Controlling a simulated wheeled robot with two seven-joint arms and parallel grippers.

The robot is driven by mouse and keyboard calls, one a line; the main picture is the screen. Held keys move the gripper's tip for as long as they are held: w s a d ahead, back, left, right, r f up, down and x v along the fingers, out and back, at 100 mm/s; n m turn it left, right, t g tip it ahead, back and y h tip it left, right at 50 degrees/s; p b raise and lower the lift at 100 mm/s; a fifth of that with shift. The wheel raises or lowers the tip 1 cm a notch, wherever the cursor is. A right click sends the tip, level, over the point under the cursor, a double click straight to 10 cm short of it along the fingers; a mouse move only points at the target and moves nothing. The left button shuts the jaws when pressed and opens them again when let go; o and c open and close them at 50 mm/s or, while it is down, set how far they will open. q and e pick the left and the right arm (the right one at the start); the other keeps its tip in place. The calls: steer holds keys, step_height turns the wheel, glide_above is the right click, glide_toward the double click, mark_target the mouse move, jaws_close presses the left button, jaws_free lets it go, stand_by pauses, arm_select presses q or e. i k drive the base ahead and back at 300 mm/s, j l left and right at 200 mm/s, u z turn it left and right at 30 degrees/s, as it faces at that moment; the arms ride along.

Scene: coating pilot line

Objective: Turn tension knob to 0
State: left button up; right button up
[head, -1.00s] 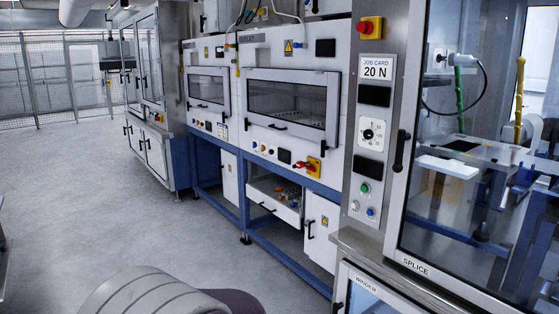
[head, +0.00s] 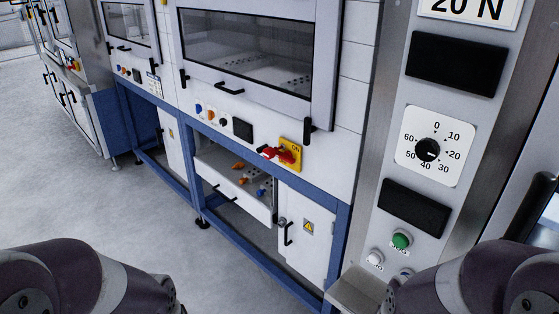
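The tension knob (head: 427,150) is a small round black knob in the middle of a white square dial plate (head: 412,139) on the steel panel at the right. The scale runs from 0 at the top clockwise through 10, 20, 30, 40, 50 to 60. A small pale mark on the knob seems to face right, near 20; it is too small to be sure. Nothing touches the knob. My arm links show at the bottom left and bottom right, but neither gripper is in view.
Dark displays sit above (head: 456,64) and below (head: 414,207) the dial. A green button (head: 401,239) and a white button (head: 374,259) lie below. A red handle on a yellow plate (head: 290,155) is left of the panel. A black door handle (head: 533,208) is at the right.

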mark_target(427, 149)
steer(key=i+j+z, duration=0.1)
steer(key=j+z, duration=0.55)
steer(key=z, duration=0.15)
steer(key=j+z, duration=0.4)
steer(key=j, duration=0.5)
steer(key=k+j+z, duration=0.1)
steer(key=j, duration=0.45)
steer(key=k+j+z, duration=0.1)
steer(key=j, duration=0.4)
steer(key=k+j, duration=0.15)
steer(key=j, duration=0.35)
steer(key=k+j+z, duration=0.1)
steer(key=j, duration=0.4)
